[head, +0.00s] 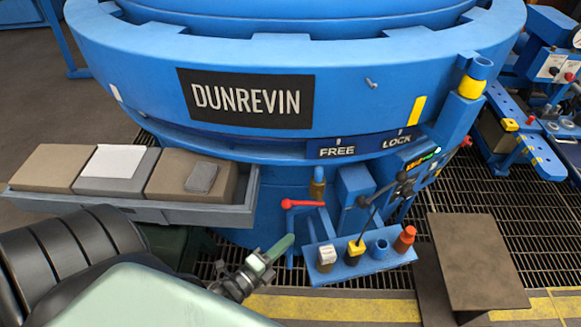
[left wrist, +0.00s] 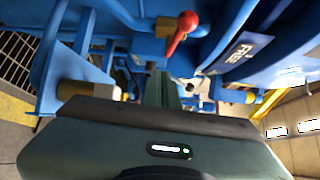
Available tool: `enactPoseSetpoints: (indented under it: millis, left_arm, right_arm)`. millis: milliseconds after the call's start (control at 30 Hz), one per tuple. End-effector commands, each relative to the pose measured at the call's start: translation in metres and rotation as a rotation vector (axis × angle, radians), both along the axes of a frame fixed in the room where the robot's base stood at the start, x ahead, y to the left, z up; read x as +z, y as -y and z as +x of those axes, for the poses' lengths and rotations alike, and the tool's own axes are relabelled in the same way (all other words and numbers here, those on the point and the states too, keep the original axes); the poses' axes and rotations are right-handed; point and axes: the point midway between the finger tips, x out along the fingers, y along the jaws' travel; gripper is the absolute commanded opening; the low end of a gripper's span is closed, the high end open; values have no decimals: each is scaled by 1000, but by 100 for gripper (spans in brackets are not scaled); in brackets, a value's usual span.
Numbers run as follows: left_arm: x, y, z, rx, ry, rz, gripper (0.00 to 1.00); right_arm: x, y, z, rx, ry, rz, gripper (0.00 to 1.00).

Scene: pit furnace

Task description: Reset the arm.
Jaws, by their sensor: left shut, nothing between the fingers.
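My left gripper (head: 280,248) is shut and empty in the head view, low in front of the blue furnace base. Its pale green fingers point up and right, below the red-handled lever (head: 302,204). They look apart from the lever. In the left wrist view, the shut fingers (left wrist: 163,90) point ahead, and the red handle (left wrist: 182,32) shows beyond them. A black lever with ball knobs (head: 378,197) stands to the right. My right gripper is not in view.
A grey tray (head: 150,209) with blocks juts out above my arm. FREE and LOCK labels (head: 365,145) mark the blue ring. A brown slab (head: 478,262) is at right, over grating.

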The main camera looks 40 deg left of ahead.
Motion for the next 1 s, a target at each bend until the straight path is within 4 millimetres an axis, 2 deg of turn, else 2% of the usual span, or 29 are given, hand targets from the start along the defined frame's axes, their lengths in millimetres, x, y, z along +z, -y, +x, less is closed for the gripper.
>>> enactPoseSetpoints:
  millis: [67, 200, 800, 867, 900, 967, 1000]
  left_arm:
    - [-7, 2, -7, 1, -1, -2, 0]
    - [-10, 3, -12, 0, 0, 0, 0]
    - [-12, 3, -12, 1, -8, -8, 0]
    - [-21, 4, -14, 9, -39, -39, 0]
    - [-32, 5, -16, 20, -75, -79, 0]
    - [-56, 8, -22, 47, -159, -167, 0]
    - [-78, 10, -29, 76, -234, -243, 0]
  right_arm:
    - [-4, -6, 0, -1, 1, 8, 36]
    - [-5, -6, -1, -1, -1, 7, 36]
    - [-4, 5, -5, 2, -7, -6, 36]
    - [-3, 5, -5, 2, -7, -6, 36]
    - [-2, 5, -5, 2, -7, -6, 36]
    - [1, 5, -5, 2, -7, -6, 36]
    - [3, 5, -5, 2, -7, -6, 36]
